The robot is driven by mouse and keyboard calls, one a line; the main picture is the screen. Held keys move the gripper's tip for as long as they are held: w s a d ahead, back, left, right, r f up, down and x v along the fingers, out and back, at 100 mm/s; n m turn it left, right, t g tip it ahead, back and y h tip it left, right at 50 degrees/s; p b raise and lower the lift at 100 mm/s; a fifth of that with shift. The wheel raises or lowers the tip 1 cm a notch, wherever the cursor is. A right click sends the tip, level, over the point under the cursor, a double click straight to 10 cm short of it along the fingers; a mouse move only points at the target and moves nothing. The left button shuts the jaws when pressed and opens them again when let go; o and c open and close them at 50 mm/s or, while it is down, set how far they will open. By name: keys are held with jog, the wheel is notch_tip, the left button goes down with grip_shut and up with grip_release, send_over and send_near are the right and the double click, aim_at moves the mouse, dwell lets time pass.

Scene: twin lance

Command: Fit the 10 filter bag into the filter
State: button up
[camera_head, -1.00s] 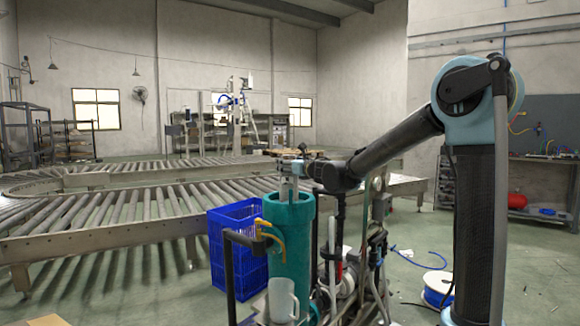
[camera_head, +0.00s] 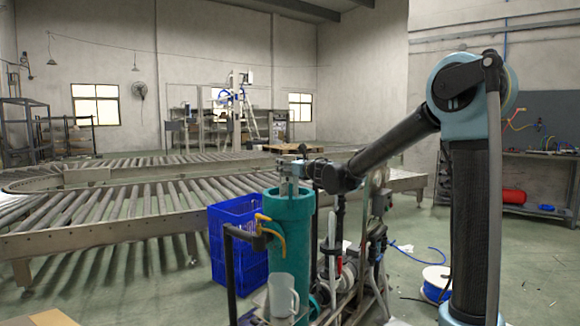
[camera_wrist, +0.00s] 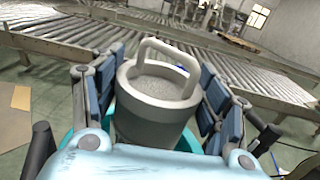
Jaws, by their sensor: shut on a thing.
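The filter is a tall teal cylinder (camera_head: 290,240) with an open top, standing upright in the middle of the head view. Its teal rim (camera_wrist: 190,141) shows behind my gripper in the wrist view. My gripper (camera_head: 291,177) is at the filter's mouth, pointing down. In the wrist view, my gripper (camera_wrist: 160,98) has its dark blue finger pads on either side of the filter bag (camera_wrist: 150,118), a pale grey cylinder with a looped handle on top, and is shut on it. The bag's lower part is hidden; how deep it sits in the filter I cannot tell.
A blue crate (camera_head: 238,245) stands left of the filter, and a clear jug (camera_head: 282,296) in front of it. Pipes and a yellow-handled valve (camera_head: 270,230) crowd the filter's sides. A roller conveyor (camera_head: 110,215) runs behind. A blue hose reel (camera_head: 437,284) lies right.

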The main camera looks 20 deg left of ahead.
aim_at(289, 181)
jog(key=shift+f, duration=3.65)
jog(key=o, duration=1.5)
notch_tip(289, 181, up, 16)
jog(key=shift+f, duration=0.2)
jog(key=shift+d, duration=0.1)
